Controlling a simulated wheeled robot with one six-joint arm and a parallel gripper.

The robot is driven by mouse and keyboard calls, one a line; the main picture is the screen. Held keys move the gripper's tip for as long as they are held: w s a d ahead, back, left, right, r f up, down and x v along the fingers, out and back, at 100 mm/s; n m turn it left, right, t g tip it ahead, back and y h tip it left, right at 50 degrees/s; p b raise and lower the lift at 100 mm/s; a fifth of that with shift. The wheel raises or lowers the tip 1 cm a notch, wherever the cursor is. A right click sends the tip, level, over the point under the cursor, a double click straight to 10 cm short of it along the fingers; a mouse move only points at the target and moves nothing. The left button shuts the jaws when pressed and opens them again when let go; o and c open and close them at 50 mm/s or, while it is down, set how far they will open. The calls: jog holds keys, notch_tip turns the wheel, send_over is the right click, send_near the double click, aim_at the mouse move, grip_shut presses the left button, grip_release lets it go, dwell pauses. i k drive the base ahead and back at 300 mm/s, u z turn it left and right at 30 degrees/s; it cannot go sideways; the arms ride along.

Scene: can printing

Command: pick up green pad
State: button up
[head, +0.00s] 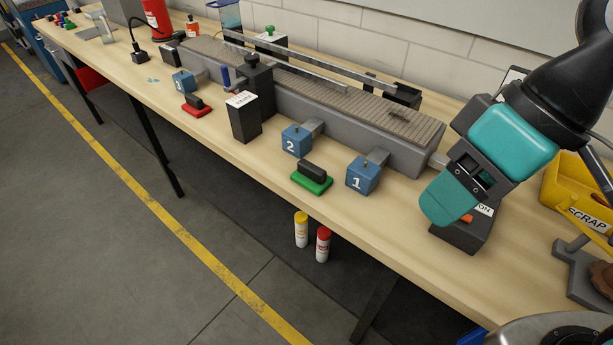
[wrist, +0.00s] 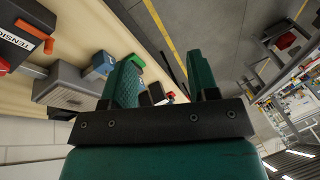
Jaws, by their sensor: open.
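The green pad (head: 319,185), with a black block-shaped grip on top, lies flat on the wooden bench near its front edge. It is beside the blue box marked 1 (head: 361,177). My gripper (head: 445,208) is to the right of the pad and apart from it, over the right end of the bench in front of a dark box. In the wrist view my gripper (wrist: 163,66) has its teal fingers spread with nothing held. Part of the green pad (wrist: 138,62) shows beside the left finger, which hides some of it.
A blue box marked 2 (head: 296,141) and a black labelled block (head: 243,117) stand left of the pad. The grey conveyor (head: 350,121) runs behind. A red pad (head: 196,108) lies farther left. A yellow scrap bin (head: 575,190) is at right. Bench space around the pad's front is narrow.

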aim_at(312, 178)
jog(key=u, duration=0.55)
jog(key=k, duration=0.65)
jog(key=u, duration=1.1)
jog(key=i, duration=1.2)
jog(key=z, duration=0.7)
